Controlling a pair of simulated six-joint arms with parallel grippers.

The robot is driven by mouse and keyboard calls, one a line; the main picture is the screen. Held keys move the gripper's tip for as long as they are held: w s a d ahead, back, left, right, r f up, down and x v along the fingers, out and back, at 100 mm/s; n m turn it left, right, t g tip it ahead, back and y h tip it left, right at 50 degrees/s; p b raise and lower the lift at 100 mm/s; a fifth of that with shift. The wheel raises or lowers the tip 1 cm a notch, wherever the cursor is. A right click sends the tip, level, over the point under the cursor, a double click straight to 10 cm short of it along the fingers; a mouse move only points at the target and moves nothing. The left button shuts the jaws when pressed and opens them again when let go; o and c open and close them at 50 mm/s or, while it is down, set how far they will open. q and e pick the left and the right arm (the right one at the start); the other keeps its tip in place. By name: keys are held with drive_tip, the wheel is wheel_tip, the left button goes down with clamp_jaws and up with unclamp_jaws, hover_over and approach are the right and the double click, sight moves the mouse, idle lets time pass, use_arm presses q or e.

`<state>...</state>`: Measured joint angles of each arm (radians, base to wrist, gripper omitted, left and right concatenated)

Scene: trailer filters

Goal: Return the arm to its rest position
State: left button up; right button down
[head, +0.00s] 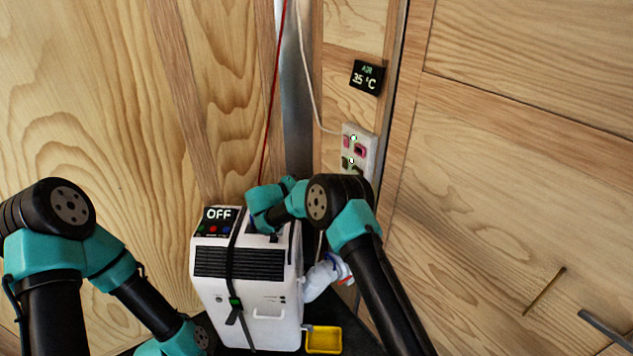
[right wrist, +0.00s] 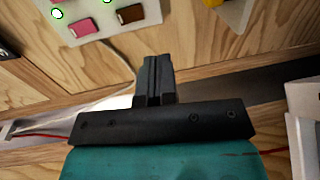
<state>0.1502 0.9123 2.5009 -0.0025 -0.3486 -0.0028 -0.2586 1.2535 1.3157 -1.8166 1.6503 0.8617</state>
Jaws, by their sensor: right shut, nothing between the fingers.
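My right arm (head: 375,285) reaches up from the bottom right, and its teal wrist (head: 272,205) is above the top of a white machine (head: 270,300). In the head view I cannot make out the right gripper's fingers. In the right wrist view the right gripper (right wrist: 154,75) is shut and empty, its fingers side by side in front of the wooden wall. My left arm (head: 58,270) bends down at the lower left and leaves the picture at the bottom edge, so its gripper is out of view.
The machine's display (head: 218,214) reads OFF, and a black strap runs down its front. A yellow tray (head: 323,340) and a white object (head: 322,278) are beside it. A socket plate (head: 359,148) and a 35 °C display (head: 367,77) are on the wall. A red cable (head: 272,100) hangs behind.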

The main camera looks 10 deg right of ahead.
drive_tip(key=shift+s+a, duration=0.1)
drive_tip(key=shift+a, duration=0.1)
drive_tip(key=shift+f, duration=0.1)
drive_tip(key=s+d+f+n+g+y, duration=0.1)
drive_tip(key=s+d+f+g+y, duration=0.35)
drive_tip(key=s+f, duration=0.55)
drive_tip(key=s+d+f+n+g+y, duration=0.1)
drive_tip(key=s+d+f+g+y, duration=0.25)
drive_tip(key=s+f+y, duration=0.6)
drive_tip(key=s+a+f+m+g+y, duration=0.1)
drive_tip(key=s+f+m+y, duration=0.15)
drive_tip(key=s, duration=0.55)
drive_tip(key=s+f+m+g+y, duration=0.1)
drive_tip(key=s+f, duration=0.2)
drive_tip(key=s, duration=0.4)
drive_tip(key=s+d+r+m+t+y, duration=0.1)
drive_tip(key=s+d+r+m+t, duration=0.1)
drive_tip(key=s, duration=0.9)
drive_tip(key=d+m+t, duration=0.1)
drive_tip(key=m+t, duration=0.1)
drive_tip(key=m, duration=0.1)
drive_tip(key=shift+d+r, duration=0.15)
drive_tip(key=shift+d, duration=0.05)
